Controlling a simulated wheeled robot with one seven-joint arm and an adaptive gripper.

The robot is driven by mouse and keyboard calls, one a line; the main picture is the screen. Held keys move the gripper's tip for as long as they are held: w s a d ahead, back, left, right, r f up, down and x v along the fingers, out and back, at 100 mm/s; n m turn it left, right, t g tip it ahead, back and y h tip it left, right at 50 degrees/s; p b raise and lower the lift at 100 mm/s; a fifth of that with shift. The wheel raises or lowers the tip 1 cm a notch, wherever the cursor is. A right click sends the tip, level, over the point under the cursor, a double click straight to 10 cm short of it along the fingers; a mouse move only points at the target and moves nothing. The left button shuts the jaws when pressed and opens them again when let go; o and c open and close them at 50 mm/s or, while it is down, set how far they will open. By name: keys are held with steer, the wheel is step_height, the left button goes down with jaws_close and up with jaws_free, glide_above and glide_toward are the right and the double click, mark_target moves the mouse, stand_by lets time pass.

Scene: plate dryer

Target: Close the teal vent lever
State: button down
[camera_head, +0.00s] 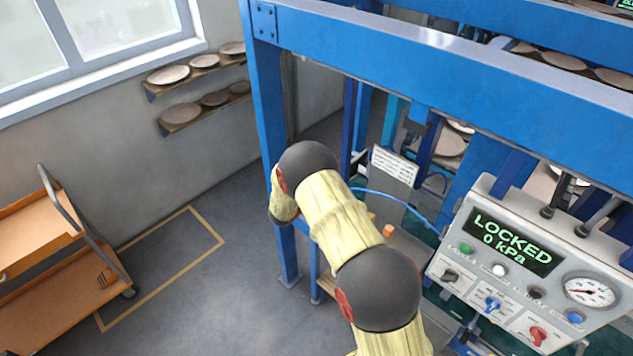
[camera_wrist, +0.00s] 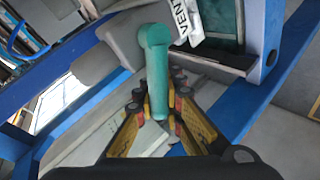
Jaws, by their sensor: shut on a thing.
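The teal vent lever (camera_wrist: 157,75) shows in the wrist view, with its round hub at the top and its handle reaching down toward me. A white label reading "VENT" (camera_wrist: 186,18) is beside the hub. My gripper (camera_wrist: 158,105) has its yellow and black fingers on both sides of the handle's lower part and is shut on it. In the head view my arm covers the lever and gripper, so neither shows there.
The control panel (camera_head: 515,265) at the right reads "LOCKED 0 kPa". Blue frame beams (camera_head: 430,45) stand around the work area. An orange cart (camera_head: 60,260) is at the left. Open floor (camera_head: 200,300) lies between cart and frame.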

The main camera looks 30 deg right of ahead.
steer(key=shift+s+d+f+n+g+h+p, duration=0.15)
steer(key=shift+f+n+g+h+p, duration=0.25)
steer(key=shift+f+n+g+p, duration=1.75)
steer(key=shift+r+m+t+p, duration=0.45)
steer(key=shift+r+m+p, duration=0.25)
steer(key=shift+r+m, duration=0.05)
steer(key=c, duration=2)
jaws_free()
steer(key=shift+f, duration=0.1)
steer(key=v, duration=1.2)
steer(key=shift+s, duration=0.1)
